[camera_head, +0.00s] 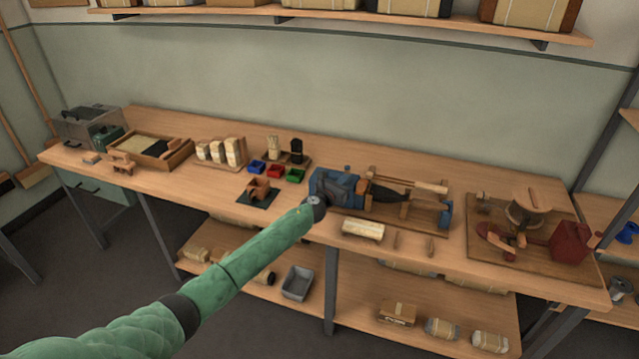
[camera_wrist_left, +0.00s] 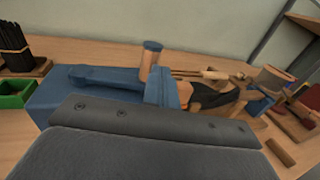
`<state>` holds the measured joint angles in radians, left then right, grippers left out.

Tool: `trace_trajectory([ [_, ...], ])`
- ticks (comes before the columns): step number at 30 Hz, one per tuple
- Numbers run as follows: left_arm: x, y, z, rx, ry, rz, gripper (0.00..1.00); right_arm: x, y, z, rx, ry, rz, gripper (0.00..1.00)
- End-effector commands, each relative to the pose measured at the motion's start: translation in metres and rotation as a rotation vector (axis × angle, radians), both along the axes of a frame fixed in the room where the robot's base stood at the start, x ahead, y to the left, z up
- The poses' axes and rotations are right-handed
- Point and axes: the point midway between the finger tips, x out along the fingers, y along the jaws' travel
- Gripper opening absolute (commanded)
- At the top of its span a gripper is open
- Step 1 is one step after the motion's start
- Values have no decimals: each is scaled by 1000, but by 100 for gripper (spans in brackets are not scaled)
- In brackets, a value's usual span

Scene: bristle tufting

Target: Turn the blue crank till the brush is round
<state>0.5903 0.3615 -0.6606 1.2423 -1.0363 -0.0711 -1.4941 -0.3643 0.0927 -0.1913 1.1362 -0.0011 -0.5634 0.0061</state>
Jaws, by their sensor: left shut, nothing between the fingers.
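The blue-framed winding machine (camera_head: 445,214) stands on a board at the middle-right of the bench. An upright wooden handle with a blue cap (camera_wrist_left: 151,58), seemingly the crank's grip, rises at the machine's left end; it is small in the head view (camera_head: 347,170). The dark-bristled brush (camera_head: 388,194) lies across the machine; its bristles (camera_wrist_left: 215,97) are partly hidden in the wrist view. My left gripper (camera_head: 340,187) is at the machine's left end, close to the crank, shut and empty. Its fingertips are hidden behind its grey housing in the wrist view. I cannot tell whether it touches the crank.
Blue, red and green bins (camera_head: 275,171) and a small wooden block on a dark mat (camera_head: 258,194) are left of the machine. A pale bristle bundle (camera_head: 363,230) lies in front. The far-left bench holds a tray (camera_head: 178,157).

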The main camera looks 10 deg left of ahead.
Motion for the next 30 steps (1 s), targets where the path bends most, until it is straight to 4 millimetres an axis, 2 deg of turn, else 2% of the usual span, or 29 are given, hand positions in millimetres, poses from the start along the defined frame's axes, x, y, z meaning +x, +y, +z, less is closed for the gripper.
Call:
trace_trajectory([
  [15, 22, -19, 1, -3, 1, 262, 0, -23, -8, -18, -5, -2, 5, 54],
  [22, 39, -26, -1, -2, 1, 427, 0, -9, -7, -19, -4, -9, 5, 54],
  [25, 45, -27, -1, -1, 0, 486, 0, -2, -2, -11, -1, -10, 4, 54],
  [30, 53, -27, -1, 1, -1, 478, 0, -9, 6, -4, 6, 6, 0, 54],
])
